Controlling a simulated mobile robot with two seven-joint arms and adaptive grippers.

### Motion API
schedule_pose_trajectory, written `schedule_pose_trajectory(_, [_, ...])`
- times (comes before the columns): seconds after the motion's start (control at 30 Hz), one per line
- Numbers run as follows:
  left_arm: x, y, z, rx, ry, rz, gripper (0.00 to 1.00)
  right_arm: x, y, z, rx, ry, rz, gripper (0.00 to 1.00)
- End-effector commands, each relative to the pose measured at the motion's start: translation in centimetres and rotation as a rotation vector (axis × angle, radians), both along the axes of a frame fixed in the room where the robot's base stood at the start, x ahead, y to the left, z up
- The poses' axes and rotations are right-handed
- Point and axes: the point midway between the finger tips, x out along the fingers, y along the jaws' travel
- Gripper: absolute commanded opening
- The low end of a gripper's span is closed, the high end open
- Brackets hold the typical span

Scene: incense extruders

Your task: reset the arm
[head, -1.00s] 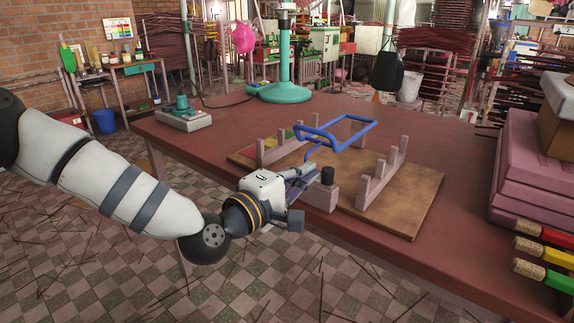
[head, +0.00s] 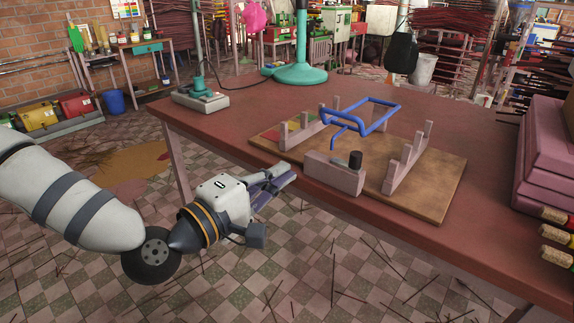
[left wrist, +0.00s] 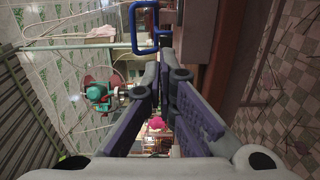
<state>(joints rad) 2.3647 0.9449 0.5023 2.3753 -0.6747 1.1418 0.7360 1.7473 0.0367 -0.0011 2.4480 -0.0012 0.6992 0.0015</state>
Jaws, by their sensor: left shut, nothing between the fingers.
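My left gripper (head: 280,178) is in front of the table's near edge, to the left of the wooden board (head: 420,203), and holds nothing. Its fingers are shut; they also show in the left wrist view (left wrist: 166,85). A blue bent-rod frame (head: 378,103) rests on the pinkish notched stands on the board, apart from the gripper. The blue frame also shows at the top of the left wrist view (left wrist: 146,45). My right gripper is not in view.
The red-brown table (head: 240,130) carries a grey device with a teal top (head: 202,95) and a teal stand (head: 300,73). Pink stacked blocks (head: 540,165) stand at the right. A block with a black knob (head: 335,172) sits at the board's front. Tiled floor lies open at the left.

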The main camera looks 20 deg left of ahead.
Motion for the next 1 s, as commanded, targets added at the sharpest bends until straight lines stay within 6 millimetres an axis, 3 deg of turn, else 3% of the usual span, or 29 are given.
schedule_pose_trajectory(0.43, [-0.2,-0.2,-0.6,0.012,0.015,-0.007,0.0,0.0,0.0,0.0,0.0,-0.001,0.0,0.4])
schedule_pose_trajectory(0.47, [-0.4,-0.6,-1.3,0.03,0.034,-0.017,0.0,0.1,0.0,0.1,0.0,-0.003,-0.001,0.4])
schedule_pose_trajectory(0.57, [-2.8,-2.5,-6.7,0.159,0.174,-0.089,0.0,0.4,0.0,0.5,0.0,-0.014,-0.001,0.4])
schedule_pose_trajectory(0.67, [-8.0,-4.2,-14.7,0.37,0.383,-0.221,0.0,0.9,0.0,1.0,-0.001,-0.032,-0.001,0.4])
schedule_pose_trajectory(0.7, [-10.7,-4.5,-17.7,0.456,0.465,-0.283,0.0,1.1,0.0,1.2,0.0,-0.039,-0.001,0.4])
schedule_pose_trajectory(0.77, [-15.3,-4.3,-21.7,0.589,0.586,-0.383,0.0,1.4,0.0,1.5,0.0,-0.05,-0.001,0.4])
schedule_pose_trajectory(0.8, [-18.5,-3.9,-24.0,0.677,0.665,-0.456,0.0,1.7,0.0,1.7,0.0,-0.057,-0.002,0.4])
schedule_pose_trajectory(0.9, [-26.9,-1.7,-28.2,0.89,0.843,-0.652,0.0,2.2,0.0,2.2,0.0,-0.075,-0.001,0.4])
schedule_pose_trajectory(1.0, [-34.0,1.2,-30.1,1.067,0.98,-0.839,0.0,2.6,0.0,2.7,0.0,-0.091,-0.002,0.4])
